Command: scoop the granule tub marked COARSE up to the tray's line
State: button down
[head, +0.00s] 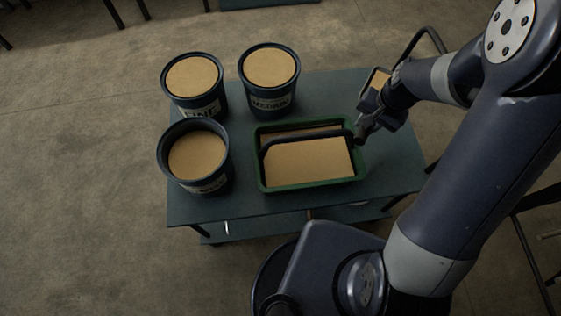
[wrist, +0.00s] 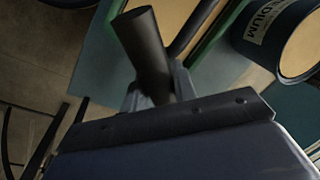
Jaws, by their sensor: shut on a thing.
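The tub at the front left (head: 190,182) holds tan granules below its rim. Its label is too tilted and small to read. The FINE tub (head: 203,106) and the MEDIUM tub (head: 271,110) stand behind, filled near their rims. The green tray (head: 312,186) holds tan granules; a dark bar (head: 305,138) runs across its back part. I cannot make out the tray's line. My gripper (head: 364,130) is at the tray's right end, shut on a dark round handle (wrist: 146,42). What the handle's far end joins is unclear.
Everything stands on a blue-green cart top (head: 240,208). Its front strip and right end are bare. A dark tan-faced object (head: 378,79) shows beside my arm, partly hidden. The wrist view also shows the MEDIUM tub (wrist: 255,27) close to the tray's green rim (wrist: 219,36).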

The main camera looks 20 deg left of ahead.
jog(key=s+a+r+m+b, duration=0.1)
jog(key=s+a+r+m, duration=0.1)
jog(key=s+a, duration=0.85)
jog(key=s+a+r+m+b, duration=0.1)
jog(key=s+a+r+m, duration=0.1)
jog(key=s+a, duration=0.85)
jog(key=w+d+r+m+g+y+p, duration=0.1)
jog(key=w+d+r+g+y+p, duration=0.1)
jog(key=w+d+r+g+y, duration=0.1)
jog(key=w+d+r+g+y+p, duration=0.2)
jog(key=w+d+r+g+y, duration=0.1)
jog(key=w+d+r+g, duration=0.3)
jog(key=shift+w+r+m+g, duration=0.4)
jog(key=shift+r+g, duration=0.6)
jog(key=shift+r, duration=0.85)
